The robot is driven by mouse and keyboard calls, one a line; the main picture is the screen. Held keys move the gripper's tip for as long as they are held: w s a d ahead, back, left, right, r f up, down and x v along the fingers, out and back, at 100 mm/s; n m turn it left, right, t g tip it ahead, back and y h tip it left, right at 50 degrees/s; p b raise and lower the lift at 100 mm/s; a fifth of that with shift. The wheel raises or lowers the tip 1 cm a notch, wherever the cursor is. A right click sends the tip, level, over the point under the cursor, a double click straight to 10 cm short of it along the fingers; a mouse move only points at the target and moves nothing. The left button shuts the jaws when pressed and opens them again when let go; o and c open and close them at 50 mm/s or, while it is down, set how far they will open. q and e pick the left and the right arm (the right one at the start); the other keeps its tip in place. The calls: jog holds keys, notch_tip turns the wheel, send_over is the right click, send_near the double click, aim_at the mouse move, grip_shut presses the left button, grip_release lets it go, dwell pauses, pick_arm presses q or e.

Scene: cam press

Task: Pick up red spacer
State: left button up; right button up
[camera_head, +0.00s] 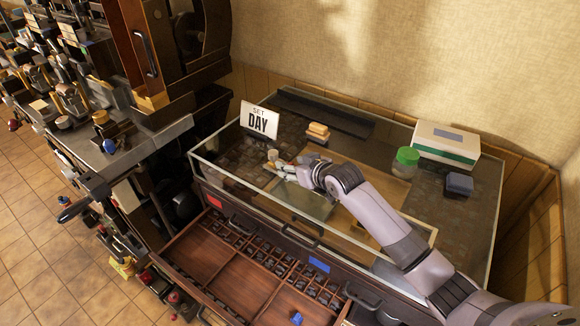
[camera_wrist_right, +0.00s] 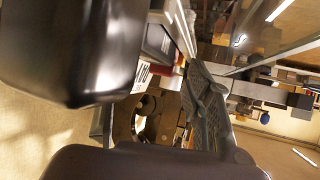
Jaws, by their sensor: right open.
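My right gripper (camera_head: 276,169) reaches in from the lower right and hovers over the glass-topped counter (camera_head: 225,163), near its left part. It is open, and I see nothing held between its fingers. In the right wrist view, a dark finger (camera_wrist_right: 210,105) shows beside large black rounded shapes close to the camera. I cannot pick out a red spacer with certainty. A small red patch (camera_head: 214,201) sits on the counter's front left, but it looks like a flat label. A small beige cup-like piece (camera_head: 272,155) stands just behind the gripper. My left gripper is not in view.
An open compartmented drawer (camera_head: 239,287) juts out in front. Machinery (camera_head: 120,142) crowds the left.

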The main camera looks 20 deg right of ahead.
jog(key=shift+w+a+f, duration=0.1)
jog(key=shift+w+a, duration=0.05)
jog(key=shift+c, duration=0.2)
jog(key=c, duration=1)
